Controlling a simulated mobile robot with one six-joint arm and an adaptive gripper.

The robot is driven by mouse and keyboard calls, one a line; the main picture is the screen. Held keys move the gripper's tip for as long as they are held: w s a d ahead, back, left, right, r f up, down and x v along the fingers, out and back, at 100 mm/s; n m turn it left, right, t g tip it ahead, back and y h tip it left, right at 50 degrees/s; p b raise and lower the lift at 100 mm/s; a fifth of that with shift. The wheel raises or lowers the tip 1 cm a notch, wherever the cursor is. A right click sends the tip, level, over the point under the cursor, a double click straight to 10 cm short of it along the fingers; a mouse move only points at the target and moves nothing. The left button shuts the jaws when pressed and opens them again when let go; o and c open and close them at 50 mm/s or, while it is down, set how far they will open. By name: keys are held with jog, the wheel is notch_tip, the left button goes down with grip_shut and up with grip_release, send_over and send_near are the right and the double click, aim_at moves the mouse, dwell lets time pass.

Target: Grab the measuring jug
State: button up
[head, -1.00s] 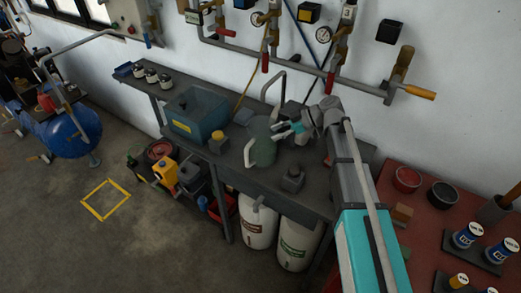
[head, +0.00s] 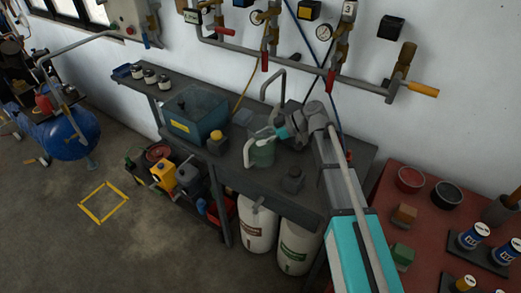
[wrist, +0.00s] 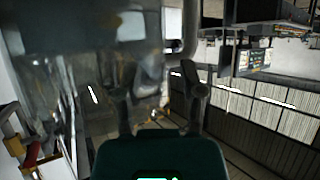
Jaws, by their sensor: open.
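The measuring jug (head: 263,154) is grey-green and stands upright on the dark bench, with its pale handle toward the left. My gripper (head: 266,134) is at the jug's upper part and hides some of its rim. In the wrist view my gripper's two fingers (wrist: 160,95) are spread apart. A blurred, see-through wall, likely the jug (wrist: 60,70), fills the upper left, close to the lens. A pale curved piece, likely its handle, shows at top middle. I cannot tell whether the fingers touch the jug.
On the dark bench (head: 245,180) stand a blue-green tank (head: 197,116) at left, a curved tap pipe (head: 270,88) behind the jug and a small dark block-shaped item (head: 291,180) in front. A red table (head: 445,205) is at right. Wall pipes run above.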

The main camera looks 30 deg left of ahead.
jog(key=shift+c, duration=0.2)
grip_shut()
dwell(0.4)
